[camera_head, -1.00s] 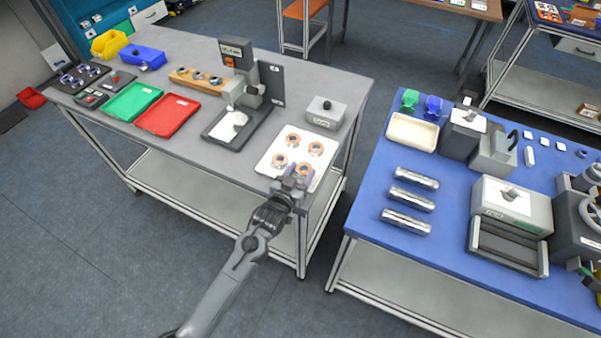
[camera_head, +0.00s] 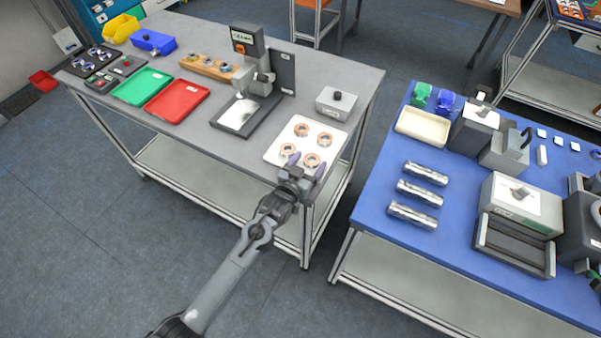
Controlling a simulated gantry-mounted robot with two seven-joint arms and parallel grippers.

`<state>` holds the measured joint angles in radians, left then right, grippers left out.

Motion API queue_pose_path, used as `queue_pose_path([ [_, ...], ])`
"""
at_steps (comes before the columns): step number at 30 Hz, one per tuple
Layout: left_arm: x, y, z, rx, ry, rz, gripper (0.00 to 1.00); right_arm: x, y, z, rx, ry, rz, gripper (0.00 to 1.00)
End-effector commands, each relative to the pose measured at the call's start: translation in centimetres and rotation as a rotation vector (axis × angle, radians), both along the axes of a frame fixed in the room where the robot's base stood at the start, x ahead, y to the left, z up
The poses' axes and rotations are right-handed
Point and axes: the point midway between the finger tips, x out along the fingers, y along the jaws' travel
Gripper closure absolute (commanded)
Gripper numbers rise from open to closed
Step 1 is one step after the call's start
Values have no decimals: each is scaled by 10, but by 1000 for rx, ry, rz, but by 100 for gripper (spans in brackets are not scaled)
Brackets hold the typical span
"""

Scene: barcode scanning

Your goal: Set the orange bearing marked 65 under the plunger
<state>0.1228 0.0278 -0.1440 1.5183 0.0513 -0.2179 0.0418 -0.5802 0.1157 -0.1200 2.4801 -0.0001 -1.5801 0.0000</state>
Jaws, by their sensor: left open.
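Several orange bearings sit on a white tray (camera_head: 283,140) at the front right corner of the grey table: a back left one (camera_head: 301,130), a right one (camera_head: 324,140), a front left one (camera_head: 287,150) and a front right one (camera_head: 311,160). Their marks are too small to read. My left gripper (camera_head: 306,163) is open, with purple fingertips at the tray's front edge, close to the front right bearing. It holds nothing. The press with its plunger (camera_head: 243,85) stands left of the tray over a dark base with a pale plate (camera_head: 238,114). My right gripper is not in view.
A grey box with a black knob (camera_head: 336,101) stands behind the tray. A red tray (camera_head: 177,101), a green tray (camera_head: 142,86) and a wooden block with bearings (camera_head: 208,67) lie left of the press. A blue table (camera_head: 385,222) stands to the right.

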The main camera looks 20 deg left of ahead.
Motion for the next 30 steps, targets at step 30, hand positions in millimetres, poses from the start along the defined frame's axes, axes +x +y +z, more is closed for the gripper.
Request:
queue_pose_path([
  [30, -121, 12, 7, 9, 85, -3, 20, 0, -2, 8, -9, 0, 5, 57],
])
